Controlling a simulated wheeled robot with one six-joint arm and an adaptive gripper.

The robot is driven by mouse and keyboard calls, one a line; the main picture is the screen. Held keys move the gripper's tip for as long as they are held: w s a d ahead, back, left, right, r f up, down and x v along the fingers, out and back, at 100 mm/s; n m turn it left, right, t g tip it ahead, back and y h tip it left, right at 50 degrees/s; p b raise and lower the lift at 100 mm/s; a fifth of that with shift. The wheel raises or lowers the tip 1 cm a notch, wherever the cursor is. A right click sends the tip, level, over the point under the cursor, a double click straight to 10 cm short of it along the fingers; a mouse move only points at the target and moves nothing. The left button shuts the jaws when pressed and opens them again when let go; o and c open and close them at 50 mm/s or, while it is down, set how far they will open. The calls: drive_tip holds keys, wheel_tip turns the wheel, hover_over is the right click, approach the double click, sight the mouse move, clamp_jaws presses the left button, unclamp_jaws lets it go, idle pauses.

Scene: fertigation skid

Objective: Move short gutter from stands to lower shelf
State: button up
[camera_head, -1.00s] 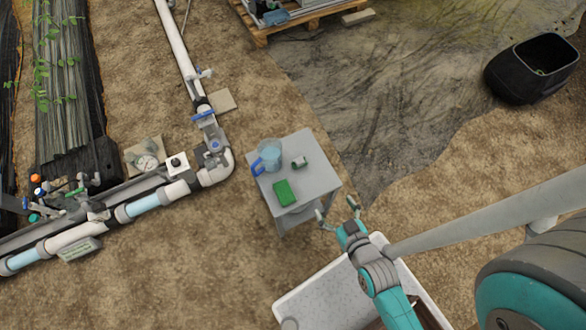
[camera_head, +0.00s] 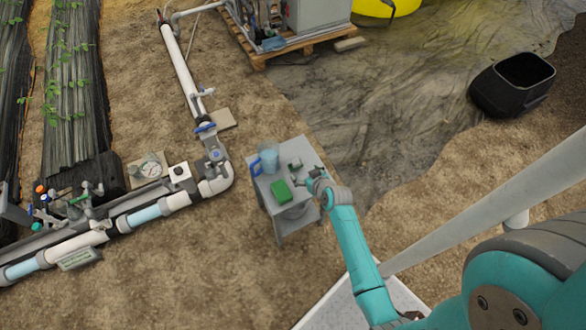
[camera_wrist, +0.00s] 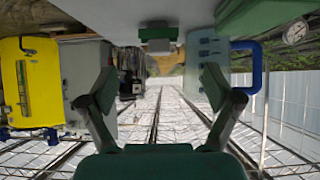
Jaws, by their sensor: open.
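I cannot make out a short gutter or its stands in either view. A small grey table (camera_head: 259,190) stands mid-picture in the head view, with an open underside where a greyish shape partly shows. On its top are a clear pitcher (camera_head: 268,160) with a blue handle, a green box (camera_head: 281,191) and a small white-and-green jar (camera_head: 295,163). My gripper (camera_head: 308,177) is open and empty at the table's right side, close to the jar.
White pipes with blue valves (camera_head: 205,128) run left of the table. A pressure gauge (camera_head: 151,168) is beside them. A black bin (camera_head: 512,85) stands at the right. A pallet (camera_head: 262,55) with equipment is at the back.

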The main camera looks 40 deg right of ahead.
sight(298, 165)
drive_tip(key=x, duration=0.4)
drive_tip(key=shift+w+f, duration=0.15)
drive_tip(key=shift+w, duration=0.05)
drive_tip(key=shift+x, duration=2.8)
drive_tip(key=shift+d, duration=0.15)
drive_tip(key=c, duration=1.3)
drive_tip(key=shift+c, duration=0.2)
